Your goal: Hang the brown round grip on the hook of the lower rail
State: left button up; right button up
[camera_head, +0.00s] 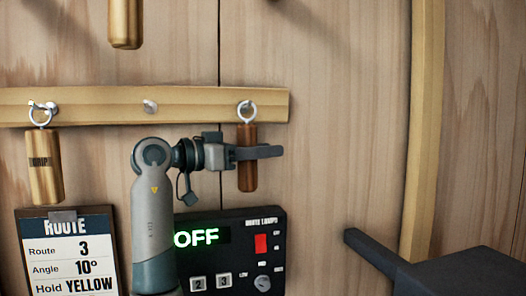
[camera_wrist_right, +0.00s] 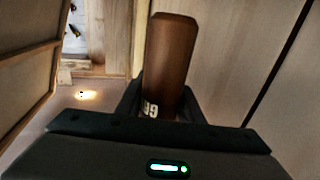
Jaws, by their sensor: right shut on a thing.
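The brown round grip (camera_head: 247,140) is upright in the head view, with a metal ring (camera_head: 247,112) at its top. The ring overlaps the right-hand hook of the lower rail (camera_head: 200,105); I cannot tell for sure whether it is around the hook. My right gripper (camera_head: 258,153) is shut on the grip's body below the ring. In the right wrist view the brown grip (camera_wrist_right: 172,60) stands between the fingers, with pale marking near its lower end; its ring is not visible there. My left gripper is not in view.
A lighter wooden grip (camera_head: 44,165) hangs at the rail's left end. A middle hook (camera_head: 150,105) is bare. Another wooden grip (camera_head: 125,25) hangs above. Below are a route sign (camera_head: 70,255) and a black control box (camera_head: 262,225). A dark grey block (camera_head: 465,275) is at lower right.

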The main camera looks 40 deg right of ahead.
jog(key=o, duration=1.2)
jog(key=b+v, duration=0.7)
jog(key=v, duration=1)
jog(key=shift+a, duration=0.2)
